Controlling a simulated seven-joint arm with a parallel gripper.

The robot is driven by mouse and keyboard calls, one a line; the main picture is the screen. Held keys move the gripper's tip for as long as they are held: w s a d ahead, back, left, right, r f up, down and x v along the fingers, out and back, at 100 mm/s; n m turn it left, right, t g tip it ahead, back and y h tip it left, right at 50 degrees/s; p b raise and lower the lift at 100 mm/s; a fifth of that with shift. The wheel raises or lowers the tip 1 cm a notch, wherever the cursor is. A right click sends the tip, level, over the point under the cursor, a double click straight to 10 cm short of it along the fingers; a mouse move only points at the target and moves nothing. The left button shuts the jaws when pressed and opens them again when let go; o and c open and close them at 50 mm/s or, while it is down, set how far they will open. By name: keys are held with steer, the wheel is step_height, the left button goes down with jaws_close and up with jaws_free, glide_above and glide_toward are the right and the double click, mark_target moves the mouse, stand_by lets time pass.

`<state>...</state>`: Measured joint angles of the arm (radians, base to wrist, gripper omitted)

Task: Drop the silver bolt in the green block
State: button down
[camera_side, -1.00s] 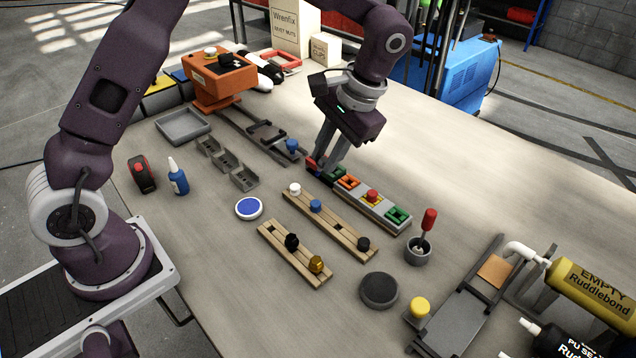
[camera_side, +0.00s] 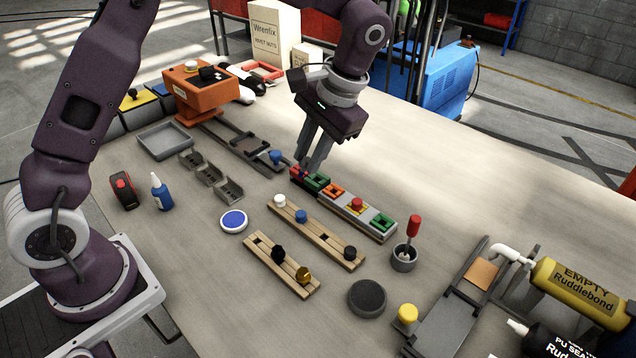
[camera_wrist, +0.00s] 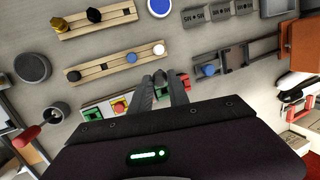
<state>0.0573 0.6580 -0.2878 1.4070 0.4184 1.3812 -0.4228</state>
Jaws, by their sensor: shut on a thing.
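My gripper (camera_side: 307,168) is shut at the far left end of a row of coloured blocks, low over the red block (camera_side: 296,176) and the green block (camera_side: 318,183) beside it. What it holds is hidden between the fingertips; I cannot make out a silver bolt there. In the wrist view the fingers (camera_wrist: 163,80) also hide it. A second green block (camera_side: 382,221) is at the row's near right end, its top showing a dark opening.
One wooden rail (camera_side: 315,229) holds white, blue and black knobs; another (camera_side: 268,258) holds black and gold ones. Each shows an empty hole. A grey cup (camera_side: 404,258) with a red-handled tool stands right of the row.

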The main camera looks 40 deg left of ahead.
steer(key=shift+r, duration=1.15)
steer(key=w+a+f+t+h, duration=0.2)
steer(key=w+f+h, duration=0.1)
steer(key=w+f, duration=0.1)
steer(key=shift+w+a+f, duration=0.2)
steer(key=shift+a+f, duration=0.1)
steer(key=shift+f, duration=0.2)
steer(key=shift+f, duration=2)
stand_by(1.4)
